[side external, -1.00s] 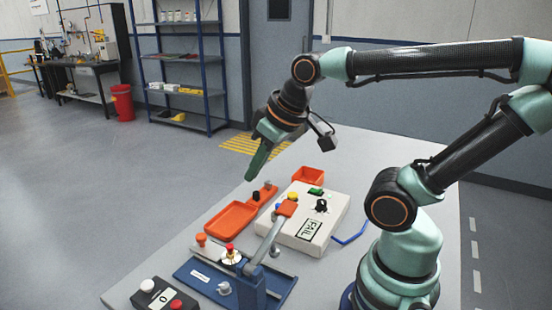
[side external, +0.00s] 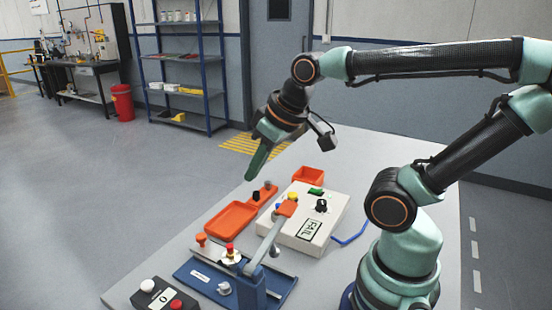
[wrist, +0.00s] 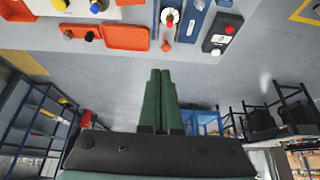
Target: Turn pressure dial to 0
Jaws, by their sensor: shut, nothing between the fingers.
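A black dial-like knob (side external: 321,205) stands on top of the white tester box (side external: 335,222), which carries a FAIL display (side external: 309,229). A grey knob (side external: 224,288) sits on the blue fixture (side external: 190,271). I cannot read any dial scale, so which one is the pressure dial is unclear. My gripper (side external: 249,178) is shut and empty, with its green fingers pointing down, above and beyond the orange tray. In the wrist view, my closed fingers (wrist: 160,72) point towards the orange tray (wrist: 125,38), and only part of the white box (wrist: 112,12) shows.
The orange tray (side external: 231,232) lies beside the box, and an orange bin (side external: 307,176) stands behind it. A lever with an orange grip (side external: 287,208) rises over the blue fixture. A button box (side external: 160,298) sits at the front. The table's far part is clear.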

